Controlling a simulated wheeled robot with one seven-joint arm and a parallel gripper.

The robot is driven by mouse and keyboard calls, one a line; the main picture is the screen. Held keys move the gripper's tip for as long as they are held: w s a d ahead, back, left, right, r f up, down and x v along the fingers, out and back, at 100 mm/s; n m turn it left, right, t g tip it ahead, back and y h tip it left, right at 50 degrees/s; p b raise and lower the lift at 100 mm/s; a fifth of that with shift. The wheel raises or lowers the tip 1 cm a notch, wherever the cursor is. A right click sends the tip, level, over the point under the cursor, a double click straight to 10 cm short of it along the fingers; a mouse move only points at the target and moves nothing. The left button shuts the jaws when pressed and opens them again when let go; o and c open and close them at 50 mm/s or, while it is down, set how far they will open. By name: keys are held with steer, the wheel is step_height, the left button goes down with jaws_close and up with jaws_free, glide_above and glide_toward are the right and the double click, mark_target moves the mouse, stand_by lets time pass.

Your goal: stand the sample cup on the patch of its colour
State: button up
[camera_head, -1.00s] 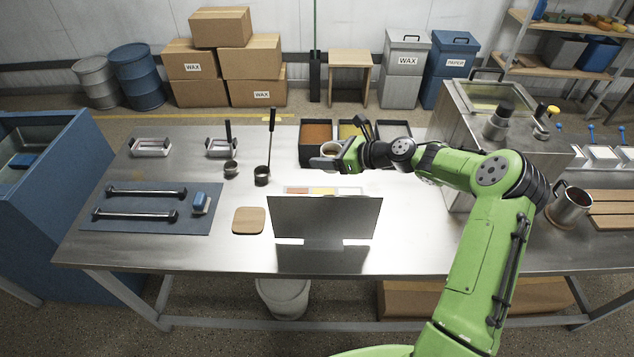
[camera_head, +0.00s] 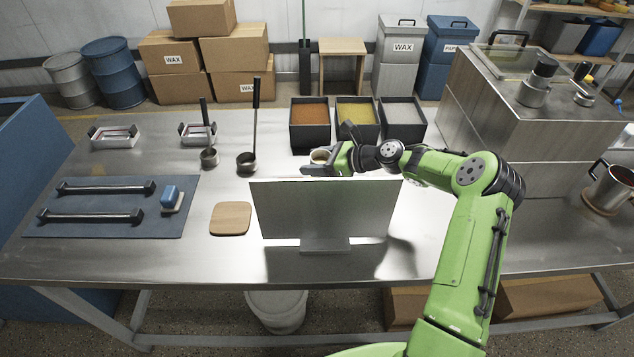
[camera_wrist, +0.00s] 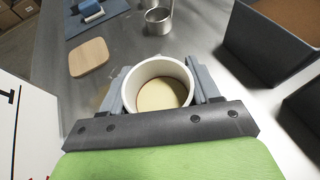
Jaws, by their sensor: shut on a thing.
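The sample cup (camera_head: 321,156) is small, round and cream-white. In the wrist view the cup (camera_wrist: 158,68) shows pale yellow inside. My gripper (camera_head: 319,165) is shut on it, with a finger on either side, and holds it roughly upright just behind the upright metal panel (camera_head: 325,210). I cannot tell whether the cup's base is clear of the table. The colour patches are hidden behind the panel in the head view, and I cannot make them out in the wrist view.
Dark bins with orange, yellow and grey contents (camera_head: 357,116) stand behind the gripper. A wooden board (camera_head: 231,218) lies left of the panel, with two ladles (camera_head: 247,160) behind it. A large metal machine (camera_head: 530,130) stands at the right.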

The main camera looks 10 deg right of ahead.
step_height(320, 180, down, 6)
steer(key=shift+r+b, duration=0.2)
steer(key=shift+b, duration=0.25)
steer(key=shift+f, duration=0.1)
steer(key=o, duration=1.1)
steer(key=shift+c, duration=0.2)
steer(key=p+v, duration=0.2)
steer(key=v, duration=0.9)
steer(key=shift+w, duration=0.1)
steer(key=shift+s+d+r, duration=0.35)
steer(key=shift+d, duration=0.1)
steer(key=shift+f, duration=0.1)
